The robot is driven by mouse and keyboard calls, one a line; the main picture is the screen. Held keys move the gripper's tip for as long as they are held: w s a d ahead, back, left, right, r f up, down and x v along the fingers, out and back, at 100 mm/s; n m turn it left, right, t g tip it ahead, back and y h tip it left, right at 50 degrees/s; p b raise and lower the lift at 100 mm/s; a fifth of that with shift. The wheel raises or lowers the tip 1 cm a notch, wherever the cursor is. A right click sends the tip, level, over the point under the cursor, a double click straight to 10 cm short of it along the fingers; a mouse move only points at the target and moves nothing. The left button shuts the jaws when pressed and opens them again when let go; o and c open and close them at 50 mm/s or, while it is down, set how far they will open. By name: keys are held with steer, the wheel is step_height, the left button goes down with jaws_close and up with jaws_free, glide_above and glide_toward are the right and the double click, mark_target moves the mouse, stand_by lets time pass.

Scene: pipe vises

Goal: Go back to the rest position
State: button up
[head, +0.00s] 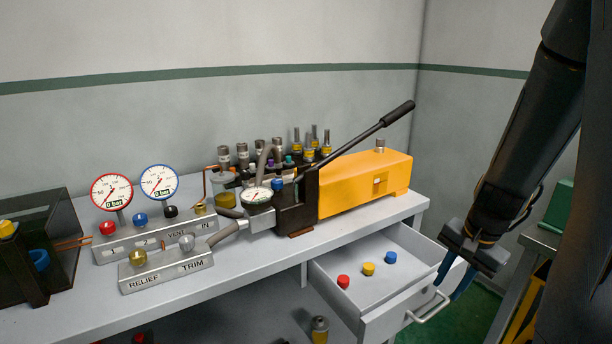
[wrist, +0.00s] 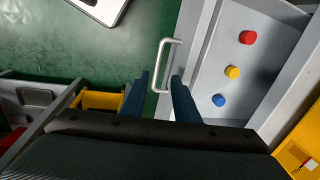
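My gripper (head: 452,282) is open, with its two blue fingers apart and nothing held between them. It points down beside the front of the open drawer (head: 385,325). In the wrist view my gripper (wrist: 160,78) has its fingertips close to the drawer's handle (wrist: 166,62), one on each side of its near end. I cannot tell whether they touch it. The handle also shows in the head view (head: 428,309). A red cap (head: 343,281), a yellow cap (head: 369,269) and a blue cap (head: 390,257) lie in the drawer.
The bench (head: 255,262) carries a yellow pump (head: 365,182) with a long black lever, a gauge block (head: 160,238), a relief and trim block (head: 165,272) and a dark bin (head: 60,235). Another bench (head: 540,240) stands at the right. Green floor (wrist: 70,45) lies open beyond the drawer front.

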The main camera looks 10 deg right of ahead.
steer(key=s+a+r+n, duration=0.1)
steer(key=s+a+n, duration=0.2)
steer(key=a, duration=0.3)
steer(key=s+a+r+n+g, duration=0.1)
steer(key=s+a+n, duration=0.1)
steer(key=a+n, duration=0.3)
steer(key=s+a+r+n, duration=0.2)
steer(key=s+a+n, duration=0.1)
steer(key=a, duration=0.6)
steer(key=shift+s+n+g+h, duration=0.3)
steer(key=shift+n+h, duration=0.1)
steer(key=shift+n, duration=0.3)
steer(key=shift+d, duration=0.15)
